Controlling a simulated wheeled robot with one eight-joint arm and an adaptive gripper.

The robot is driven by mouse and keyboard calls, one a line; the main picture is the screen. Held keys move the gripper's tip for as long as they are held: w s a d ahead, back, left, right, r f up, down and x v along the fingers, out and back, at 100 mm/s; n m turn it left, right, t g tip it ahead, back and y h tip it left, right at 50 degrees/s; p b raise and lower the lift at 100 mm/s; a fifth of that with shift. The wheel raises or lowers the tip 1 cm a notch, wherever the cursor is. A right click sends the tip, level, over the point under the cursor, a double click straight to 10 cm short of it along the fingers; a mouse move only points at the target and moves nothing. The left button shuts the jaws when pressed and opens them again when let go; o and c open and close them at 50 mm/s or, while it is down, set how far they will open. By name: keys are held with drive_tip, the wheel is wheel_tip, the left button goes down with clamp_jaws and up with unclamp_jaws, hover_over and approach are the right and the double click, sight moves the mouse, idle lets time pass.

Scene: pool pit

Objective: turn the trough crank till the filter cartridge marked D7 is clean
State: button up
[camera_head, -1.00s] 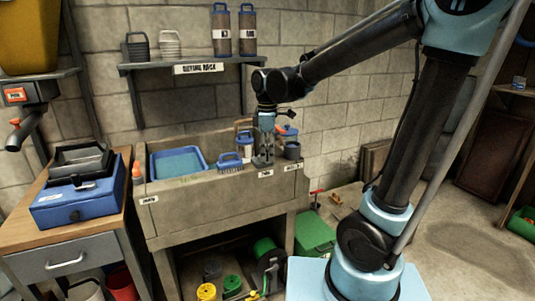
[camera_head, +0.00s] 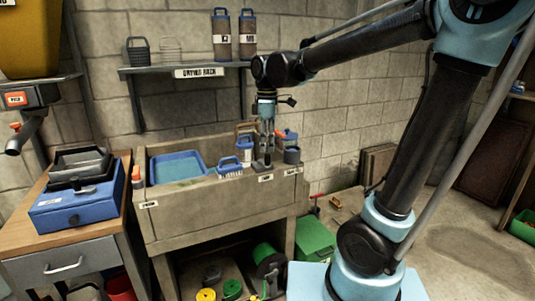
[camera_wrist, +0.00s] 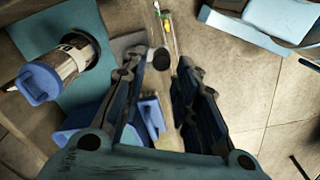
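The stone trough (camera_head: 215,213) stands against the wall. A white filter cartridge (camera_head: 244,149) with a blue cap is at its right end. It also shows upper left in the wrist view (camera_wrist: 68,62), brown-stained inside its casing; I cannot read its mark. My gripper (camera_head: 264,163) points down at the trough's right end, just right of the cartridge. In the wrist view my gripper (camera_wrist: 171,62) has its fingers apart, with a dark round knob (camera_wrist: 162,59) near the left fingertip. I cannot tell whether this knob belongs to the crank or touches the finger.
A blue tray (camera_head: 178,166) and a blue brush (camera_head: 229,168) lie at the trough. Two brown cartridges (camera_head: 221,35) stand on the shelf (camera_head: 185,68). Hoses and reels (camera_head: 266,258) lie below; a green box (camera_head: 315,236) sits right.

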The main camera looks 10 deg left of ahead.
wheel_tip(320, 180, up, 7)
drive_tip(key=shift+f, duration=0.2)
idle(0.6)
